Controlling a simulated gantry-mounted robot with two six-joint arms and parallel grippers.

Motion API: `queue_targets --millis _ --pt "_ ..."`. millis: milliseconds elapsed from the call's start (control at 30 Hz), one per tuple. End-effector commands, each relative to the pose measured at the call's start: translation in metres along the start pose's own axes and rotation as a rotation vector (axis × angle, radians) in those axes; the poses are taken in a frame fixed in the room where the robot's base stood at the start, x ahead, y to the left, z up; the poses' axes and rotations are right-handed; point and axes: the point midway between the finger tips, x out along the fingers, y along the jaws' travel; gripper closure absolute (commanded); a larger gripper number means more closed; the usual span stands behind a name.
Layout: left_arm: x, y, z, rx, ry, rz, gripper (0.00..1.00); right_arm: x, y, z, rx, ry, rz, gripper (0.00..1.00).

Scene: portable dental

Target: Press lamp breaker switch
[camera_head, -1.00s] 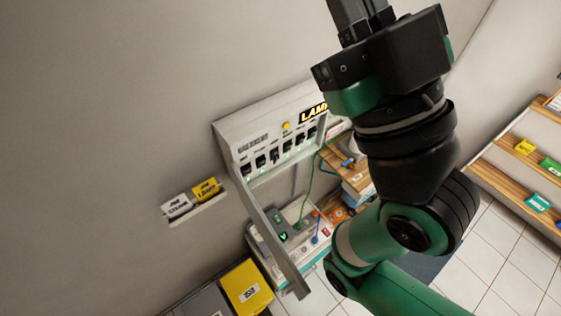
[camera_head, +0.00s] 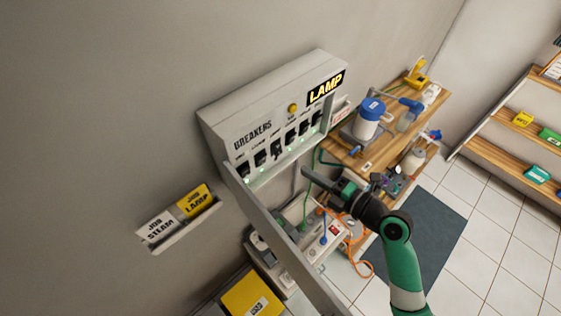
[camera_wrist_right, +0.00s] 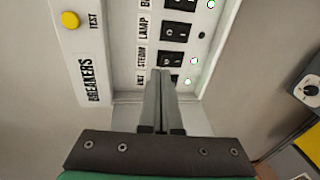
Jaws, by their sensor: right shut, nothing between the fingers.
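The white breaker box (camera_head: 215,118) hangs on the wall with a row of black rocker switches under small labels. The labels are too small to read in the camera_head view. In the camera_wrist_right view the lamp breaker switch (camera_wrist_right: 174,31) sits beside the LAMP label (camera_wrist_right: 145,27); the indicator next to it looks unlit. My right gripper (camera_head: 306,174) is shut and empty, below and in front of the box. In the camera_wrist_right view its fingertips (camera_wrist_right: 160,74) overlap the area just below the STEAM switch (camera_wrist_right: 171,59), partly hiding the switch there. I cannot tell whether they touch. My left gripper is not in view.
A grey bar (camera_head: 285,240) slants down from the box's left end. A wooden bench (camera_head: 345,150) with a blue-lidded jar (camera_head: 368,118) stands right of the box. Cables and a power unit lie below. A card ledge (camera_head: 180,228) is on the left wall.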

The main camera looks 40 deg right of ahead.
Motion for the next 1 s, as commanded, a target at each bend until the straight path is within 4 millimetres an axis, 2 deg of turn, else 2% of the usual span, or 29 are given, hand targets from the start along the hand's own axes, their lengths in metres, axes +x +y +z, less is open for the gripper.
queue_targets --millis 33,133,233,567,767,1000 --pt "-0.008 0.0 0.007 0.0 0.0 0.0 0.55 -0.006 -0.025 0.007 0.022 -0.026 -0.023 1.0" --pt "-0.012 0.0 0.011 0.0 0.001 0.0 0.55 -0.015 -0.042 0.016 0.044 -0.058 -0.044 1.0" --pt "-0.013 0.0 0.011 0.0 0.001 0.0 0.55 -0.017 -0.043 0.022 0.047 -0.074 -0.044 1.0" --pt "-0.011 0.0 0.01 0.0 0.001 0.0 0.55 -0.014 -0.041 0.022 0.045 -0.072 -0.044 1.0" --pt "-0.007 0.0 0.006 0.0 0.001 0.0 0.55 0.012 -0.04 0.022 0.045 -0.067 -0.044 1.0" --pt "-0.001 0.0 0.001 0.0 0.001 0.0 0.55 0.064 -0.042 0.026 0.045 -0.068 -0.045 1.0"
